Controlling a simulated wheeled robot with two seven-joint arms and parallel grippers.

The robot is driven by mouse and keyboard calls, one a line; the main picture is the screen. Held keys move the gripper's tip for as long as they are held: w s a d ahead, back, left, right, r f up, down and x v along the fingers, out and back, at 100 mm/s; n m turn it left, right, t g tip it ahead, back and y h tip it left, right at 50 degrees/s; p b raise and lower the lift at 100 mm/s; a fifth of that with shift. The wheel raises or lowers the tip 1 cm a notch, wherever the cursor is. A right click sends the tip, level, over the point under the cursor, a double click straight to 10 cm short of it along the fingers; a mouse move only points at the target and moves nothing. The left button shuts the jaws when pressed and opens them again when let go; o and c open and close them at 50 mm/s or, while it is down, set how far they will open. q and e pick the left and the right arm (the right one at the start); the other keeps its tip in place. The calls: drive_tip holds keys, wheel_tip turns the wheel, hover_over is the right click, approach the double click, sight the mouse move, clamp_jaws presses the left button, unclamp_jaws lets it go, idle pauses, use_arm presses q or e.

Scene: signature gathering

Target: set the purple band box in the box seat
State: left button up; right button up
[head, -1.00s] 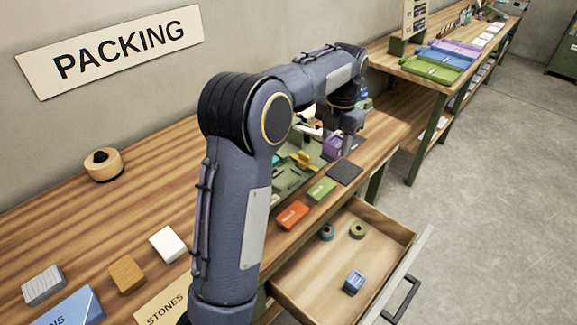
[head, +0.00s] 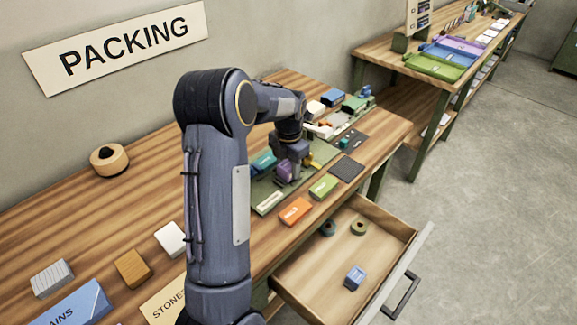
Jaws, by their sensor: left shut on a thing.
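My left gripper (head: 290,163) is shut on the purple band box (head: 284,174) and holds it over or in the green tray (head: 258,190) on the packing bench. My own wrist and fingers cover part of the box. I cannot tell whether the box touches the tray. A teal box (head: 264,160) is just left of the gripper in the tray, and a yellow piece (head: 314,161) is to its right. The box seat cannot be made out clearly; the arm hides part of the tray. My right gripper is not in view.
Orange (head: 295,211) and green (head: 324,187) boxes and a dark square pad (head: 347,169) lie along the bench's front edge. An open drawer (head: 325,273) juts out below, holding tape rolls and a blue box (head: 354,278). Several items stand behind the tray.

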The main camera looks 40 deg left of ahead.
use_arm(q)
drive_tip(key=shift+f, duration=0.2)
